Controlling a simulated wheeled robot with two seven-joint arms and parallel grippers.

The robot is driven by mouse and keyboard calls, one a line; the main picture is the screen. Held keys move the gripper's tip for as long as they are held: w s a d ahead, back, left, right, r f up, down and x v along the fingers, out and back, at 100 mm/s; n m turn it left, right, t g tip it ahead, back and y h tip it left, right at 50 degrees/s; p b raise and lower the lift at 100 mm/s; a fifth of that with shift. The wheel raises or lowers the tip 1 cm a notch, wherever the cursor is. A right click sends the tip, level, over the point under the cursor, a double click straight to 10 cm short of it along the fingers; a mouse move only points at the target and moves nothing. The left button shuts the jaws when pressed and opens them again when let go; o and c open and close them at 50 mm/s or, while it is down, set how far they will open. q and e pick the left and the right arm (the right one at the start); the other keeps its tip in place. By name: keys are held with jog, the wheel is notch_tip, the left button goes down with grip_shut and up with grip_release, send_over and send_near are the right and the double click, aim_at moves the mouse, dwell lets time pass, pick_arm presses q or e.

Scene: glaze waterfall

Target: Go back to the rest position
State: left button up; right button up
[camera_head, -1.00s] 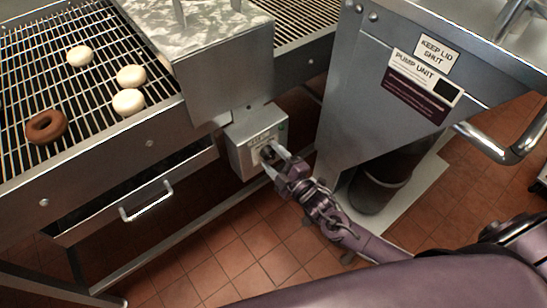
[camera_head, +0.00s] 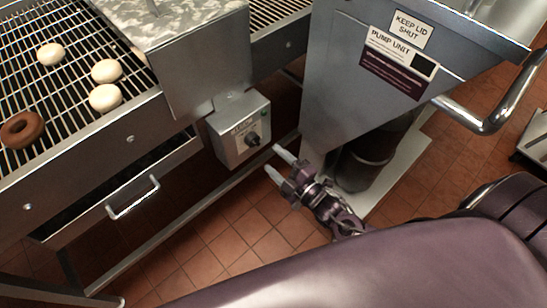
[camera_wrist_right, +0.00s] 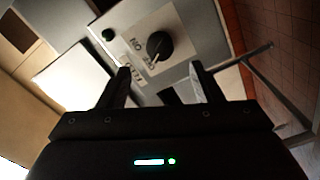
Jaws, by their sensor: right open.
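My right gripper (camera_head: 275,160) is open and empty, in front of and below the grey control box (camera_head: 238,128) in the head view. The box's black knob (camera_head: 252,139) is free, with a gap between it and my fingertips. In the right wrist view, the open fingers (camera_wrist_right: 160,85) frame the lower part of the box's plate, and the knob (camera_wrist_right: 159,46) stands beyond them. A small green button (camera_wrist_right: 108,34) sits beside the knob. My left gripper is not in view.
The pump unit (camera_head: 385,75) stands at right with a bar handle (camera_head: 495,115). Tiled floor (camera_head: 235,245) lies below.

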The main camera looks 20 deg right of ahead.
jog(key=shift+f, duration=0.15)
jog(key=s+d+f+m+g+h+p, duration=0.2)
jog(key=s+d+f+m+g+h, duration=0.15)
jog(key=f, duration=0.65)
jog(key=s+d+f+m+g+h+p, duration=0.25)
jog(key=s+d+f+m, duration=0.2)
jog(key=f, duration=0.55)
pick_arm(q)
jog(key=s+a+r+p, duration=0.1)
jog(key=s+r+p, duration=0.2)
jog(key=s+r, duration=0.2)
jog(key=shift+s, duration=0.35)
pick_arm(e)
jog(key=s+a+f+m+g, duration=0.1)
jog(key=s+f+m+g, duration=0.2)
jog(key=s, duration=1)
jog(key=s+a+f+m+g, duration=0.2)
jog(key=s+f+g, duration=0.5)
jog(key=s, duration=0.6)
notch_tip(320, 180, down, 3)
jog(key=shift+s+r+m, duration=0.15)
jog(key=shift+s+m, duration=0.05)
jog(key=shift+m, duration=0.6)
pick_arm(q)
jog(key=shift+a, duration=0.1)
